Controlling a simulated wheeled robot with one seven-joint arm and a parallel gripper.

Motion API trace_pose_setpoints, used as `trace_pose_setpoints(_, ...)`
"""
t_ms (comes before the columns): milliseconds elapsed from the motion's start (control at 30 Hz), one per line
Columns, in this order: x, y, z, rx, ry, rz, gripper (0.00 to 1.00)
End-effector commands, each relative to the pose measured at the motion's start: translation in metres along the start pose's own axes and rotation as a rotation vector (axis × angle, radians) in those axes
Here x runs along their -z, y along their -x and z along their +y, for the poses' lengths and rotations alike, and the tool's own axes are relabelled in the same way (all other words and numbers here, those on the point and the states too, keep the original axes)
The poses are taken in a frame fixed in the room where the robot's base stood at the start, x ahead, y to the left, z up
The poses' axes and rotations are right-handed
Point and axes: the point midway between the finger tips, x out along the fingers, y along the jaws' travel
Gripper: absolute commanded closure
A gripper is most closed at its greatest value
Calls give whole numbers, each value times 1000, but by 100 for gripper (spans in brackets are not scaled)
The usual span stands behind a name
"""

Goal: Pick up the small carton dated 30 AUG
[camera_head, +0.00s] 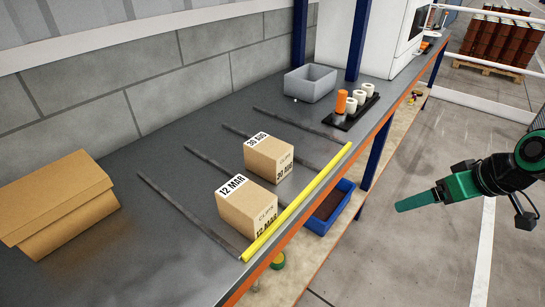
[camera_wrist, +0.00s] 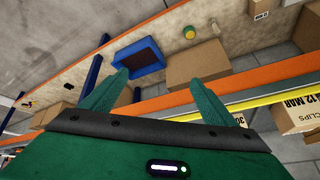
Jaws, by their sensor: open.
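The small carton with 30 AUG on its top label (camera_head: 270,158) sits on the grey bench in the head view, between dark strips on the bench top. A second small carton marked 12 MAR (camera_head: 247,208) stands nearer, just left of it. My gripper (camera_head: 400,206) is right of the bench, out over the floor, apart from both cartons. In the wrist view my gripper (camera_wrist: 158,79) is open, with nothing between its fingers. The 12 MAR carton (camera_wrist: 297,112) shows there at the right edge. Part of another carton (camera_wrist: 255,114) shows behind the right finger, its date mostly hidden.
A yellow bar (camera_head: 300,198) runs along the bench's front edge. A brown box (camera_head: 60,205) lies at left. A grey bin (camera_head: 311,83) and a black rack (camera_head: 350,115) with spools stand farther back. A blue bin (camera_head: 328,207) is on the lower shelf.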

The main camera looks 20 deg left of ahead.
Motion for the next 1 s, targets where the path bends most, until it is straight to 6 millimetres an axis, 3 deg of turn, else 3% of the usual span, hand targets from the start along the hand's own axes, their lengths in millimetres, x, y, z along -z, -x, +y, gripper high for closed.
trace_pose_setpoints(33, 25, -21, -28, 64, 99, 58, 20)
trace_pose_setpoints(100, 60, -42, -69, 146, 223, 166, 20)
trace_pose_setpoints(200, 100, -61, -126, 248, 352, 319, 20)
trace_pose_setpoints(300, 128, -70, -174, 323, 426, 451, 20)
trace_pose_setpoints(400, 146, -72, -208, 370, 460, 548, 20)
trace_pose_setpoints(600, 163, -75, -237, 406, 478, 637, 20)
trace_pose_setpoints(1000, 187, -110, -261, 403, 478, 644, 20)
